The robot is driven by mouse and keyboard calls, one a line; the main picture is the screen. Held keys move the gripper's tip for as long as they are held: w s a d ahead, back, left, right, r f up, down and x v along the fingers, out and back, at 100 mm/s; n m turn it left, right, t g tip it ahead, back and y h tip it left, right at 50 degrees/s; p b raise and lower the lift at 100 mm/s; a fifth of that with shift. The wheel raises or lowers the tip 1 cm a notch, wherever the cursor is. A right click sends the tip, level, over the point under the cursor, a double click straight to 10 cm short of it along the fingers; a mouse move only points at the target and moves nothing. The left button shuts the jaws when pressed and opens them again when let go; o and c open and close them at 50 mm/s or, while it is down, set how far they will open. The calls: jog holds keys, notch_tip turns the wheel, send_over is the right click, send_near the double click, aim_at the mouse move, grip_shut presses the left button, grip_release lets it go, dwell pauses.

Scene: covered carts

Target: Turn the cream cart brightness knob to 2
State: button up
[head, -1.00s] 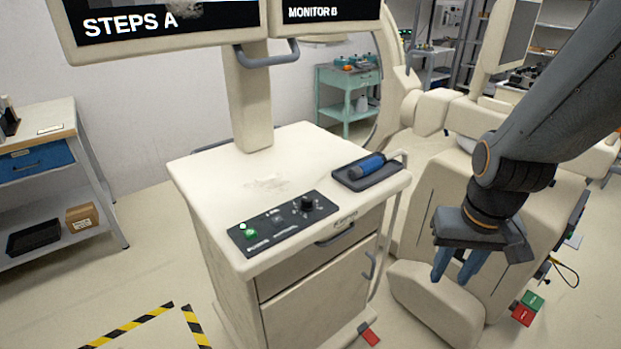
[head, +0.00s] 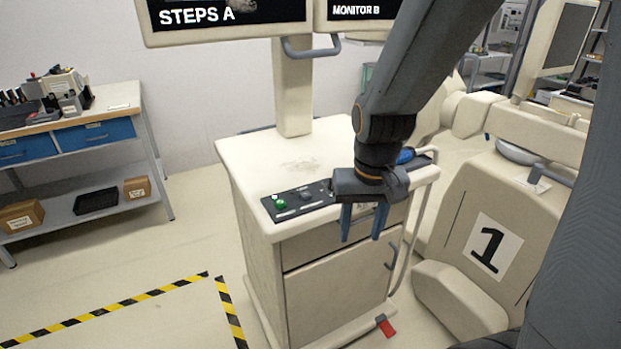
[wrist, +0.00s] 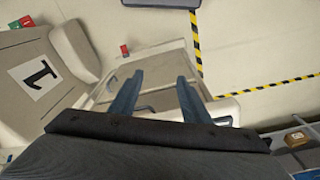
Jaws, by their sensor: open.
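The cream cart (head: 258,157) stands in the middle of the head view, with two monitors on a column above it. Its black control panel (head: 292,209) lies along the front of the top and shows a green button (head: 281,204) at its left end. The panel's right part, where the brightness knob sits, is hidden behind my gripper. My gripper (head: 360,238) points down in front of the cart's upper front edge, open and empty, with its blue fingers apart. In the wrist view my gripper (wrist: 157,85) also shows open, with the cart's front below.
A blue-handled tool (head: 405,156) lies at the right of the cart top, partly behind my arm. A cream machine marked 1 (head: 480,240) stands close on the right. A shelf bench (head: 110,100) stands at the left. Striped floor tape (head: 120,305) borders clear floor.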

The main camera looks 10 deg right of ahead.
jog(key=w+r+m, duration=0.2)
jog(key=w, duration=0.5)
jog(key=w+r+m, duration=0.3)
jog(key=w, duration=0.3)
jog(key=w+r+m+g, duration=0.1)
jog(key=w+r+m, duration=0.1)
jog(key=w, duration=0.5)
jog(key=shift+w+a+r+m, duration=0.1)
jog(key=shift+w+r+m, duration=0.1)
jog(key=shift+w+m, duration=0.15)
jog(key=shift+w, duration=0.2)
notch_tip(320, 180, down, 8)
jog(key=shift+r+p, duration=0.2)
jog(key=shift+p, duration=0.9)
jog(key=c, duration=1)
